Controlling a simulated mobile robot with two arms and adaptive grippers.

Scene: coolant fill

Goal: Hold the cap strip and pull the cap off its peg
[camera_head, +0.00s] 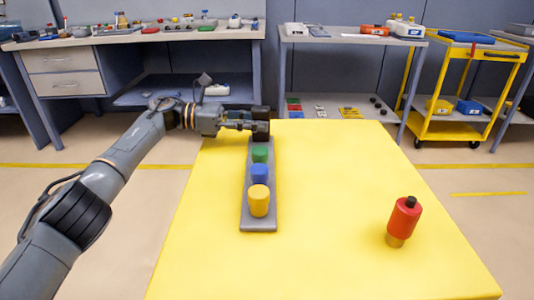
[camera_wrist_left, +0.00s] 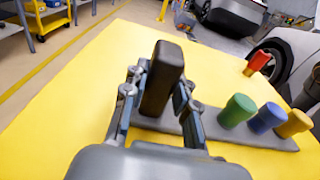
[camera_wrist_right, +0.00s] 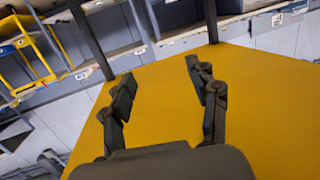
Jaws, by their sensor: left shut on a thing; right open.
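The grey cap strip (camera_head: 260,222) lies lengthwise on the yellow table, with a green cap (camera_head: 260,154), a blue cap (camera_head: 259,173) and a yellow cap (camera_head: 259,199) standing in a row. A dark upright block (camera_head: 261,117) stands at its far end. My left gripper (camera_head: 250,126) is shut on this block, one finger on each side, as the left wrist view shows the block (camera_wrist_left: 162,80) between the fingers. The caps' pegs are hidden. My right gripper (camera_wrist_right: 164,100) is open and empty above bare yellow surface; it is outside the head view.
A red bottle (camera_head: 404,220) with a black top and a brass-coloured base stands at the table's right, slightly tilted in view. The yellow table (camera_head: 330,250) is otherwise clear. Behind are a workbench (camera_head: 130,38), a grey shelf table (camera_head: 350,38) and a yellow cart (camera_head: 460,128).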

